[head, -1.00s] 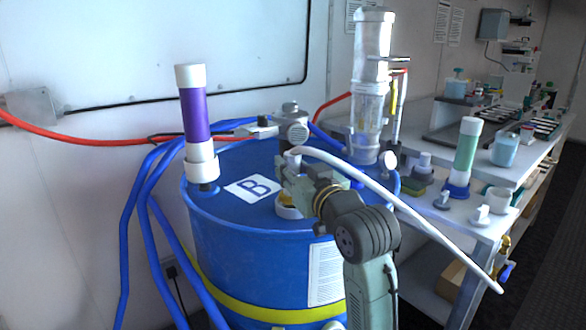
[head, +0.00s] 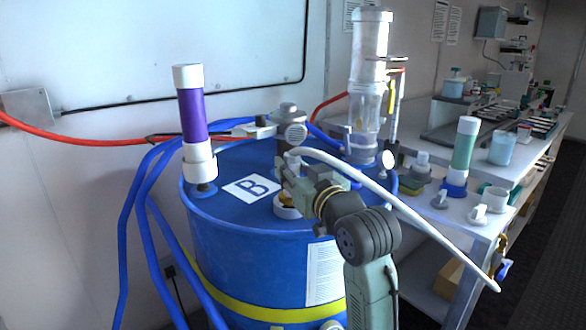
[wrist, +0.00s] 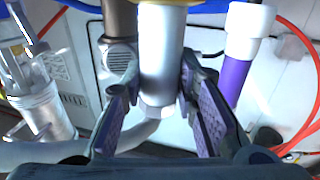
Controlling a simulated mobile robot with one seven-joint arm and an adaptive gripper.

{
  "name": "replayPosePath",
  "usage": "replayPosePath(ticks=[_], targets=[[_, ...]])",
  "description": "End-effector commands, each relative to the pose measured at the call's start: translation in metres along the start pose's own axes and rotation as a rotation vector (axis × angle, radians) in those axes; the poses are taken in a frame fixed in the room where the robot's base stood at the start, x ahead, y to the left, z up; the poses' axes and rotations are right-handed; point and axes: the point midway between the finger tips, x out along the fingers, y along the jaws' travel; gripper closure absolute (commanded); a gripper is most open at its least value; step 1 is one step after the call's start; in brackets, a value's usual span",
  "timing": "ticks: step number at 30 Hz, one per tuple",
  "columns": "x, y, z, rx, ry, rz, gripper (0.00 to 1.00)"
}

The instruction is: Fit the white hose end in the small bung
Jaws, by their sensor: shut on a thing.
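The white hose (head: 385,197) arches from my gripper (head: 290,173) out to the right, past the drum's edge. My gripper is shut on its white end piece, which shows as a pale upright cylinder (wrist: 161,50) between the jaws (wrist: 159,78) in the wrist view. The gripper is above the top of the blue drum (head: 255,262). A white ring-like fitting (head: 287,209) lies just below it, partly covered by the arm; I cannot tell whether it is the small bung. The end piece's lower tip is hidden in the head view, so contact with the bung cannot be seen.
A purple tube with white ends (head: 192,115) stands at the drum's left. A grey pump head (head: 291,130) and a clear column (head: 367,85) are behind the gripper. Blue hoses (head: 133,215) hang at the left. A crowded bench (head: 465,222) stands at the right.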

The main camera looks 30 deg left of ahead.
Motion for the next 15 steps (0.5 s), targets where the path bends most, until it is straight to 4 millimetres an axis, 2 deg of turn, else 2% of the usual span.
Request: replayPosePath(ticks=[15], targets=[[-0.0003, -0.0001, 0.0036, -0.001, 0.002, 0.000, 1.00]])
